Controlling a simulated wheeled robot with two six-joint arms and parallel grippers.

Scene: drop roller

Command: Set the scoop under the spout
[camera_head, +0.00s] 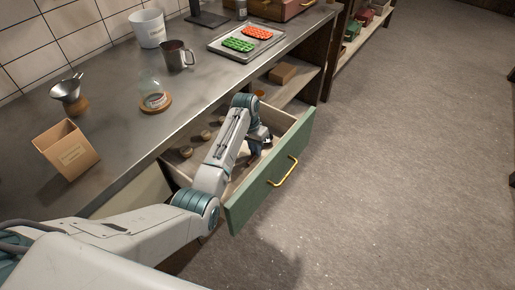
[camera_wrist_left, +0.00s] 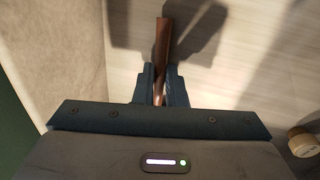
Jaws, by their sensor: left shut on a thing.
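My left gripper (camera_head: 260,143) reaches down into an open drawer. In the left wrist view its fingers (camera_wrist_left: 160,85) are shut on a slim brown handle (camera_wrist_left: 162,42) that sticks out beyond them. No scoop bowl shows, so I cannot tell for sure that this is the scoop. A metal funnel-like vessel (camera_head: 67,92) stands on a wooden base at the left of the counter; I cannot make out a clear spout. My right gripper is not in view.
The green-fronted drawer (camera_head: 240,200) stands pulled out and holds several small round pieces (camera_head: 186,152). On the counter are a cardboard box (camera_head: 68,152), a glass flask (camera_head: 151,90), a metal mug (camera_head: 177,56), a white bucket (camera_head: 147,28) and a tray (camera_head: 222,46). The floor is clear.

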